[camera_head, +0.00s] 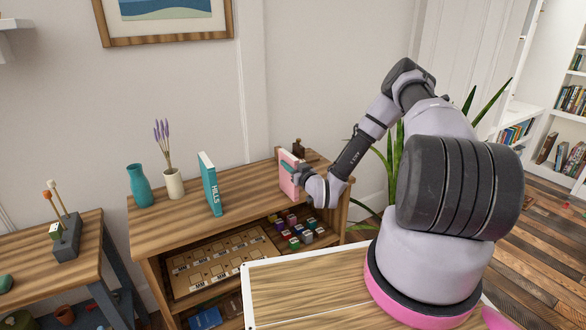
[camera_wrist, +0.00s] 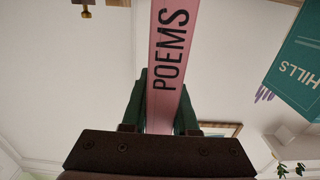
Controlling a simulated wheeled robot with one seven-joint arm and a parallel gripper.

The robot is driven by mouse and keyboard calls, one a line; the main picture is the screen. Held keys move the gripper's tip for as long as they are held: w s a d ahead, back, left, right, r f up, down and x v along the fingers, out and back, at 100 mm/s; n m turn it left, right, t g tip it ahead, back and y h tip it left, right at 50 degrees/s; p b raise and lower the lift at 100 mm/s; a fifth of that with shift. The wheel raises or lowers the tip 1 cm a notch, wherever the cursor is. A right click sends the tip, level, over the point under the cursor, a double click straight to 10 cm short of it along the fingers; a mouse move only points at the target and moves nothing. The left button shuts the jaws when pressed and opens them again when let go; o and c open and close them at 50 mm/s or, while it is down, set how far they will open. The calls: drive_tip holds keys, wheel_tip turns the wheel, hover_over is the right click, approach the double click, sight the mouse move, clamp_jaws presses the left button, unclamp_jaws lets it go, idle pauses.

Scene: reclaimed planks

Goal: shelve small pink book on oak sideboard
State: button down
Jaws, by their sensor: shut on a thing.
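The small pink book (camera_head: 288,176) is upright at the right part of the oak sideboard top (camera_head: 243,196). Its spine reads POEMS in the wrist view (camera_wrist: 173,65). My gripper (camera_head: 298,172) is shut on the book, with one dark finger on each side of it in the wrist view (camera_wrist: 160,100). In the head view the gripper and forearm hide part of the book. I cannot tell whether its lower edge touches the sideboard top.
A teal book (camera_head: 210,184) marked HILLS stands left of the pink book, with clear wood between. A teal vase (camera_head: 139,186) and a cream vase (camera_head: 173,184) with lavender stand farther left. A small brown object (camera_head: 298,148) is behind the pink book.

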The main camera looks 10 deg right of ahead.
drive_tip(key=x, duration=0.8)
drive_tip(key=shift+w, duration=0.35)
drive_tip(key=shift+a, duration=0.1)
drive_tip(key=shift+f, duration=0.25)
drive_tip(key=c, duration=0.6)
unclamp_jaws()
drive_tip(key=shift+s, duration=0.1)
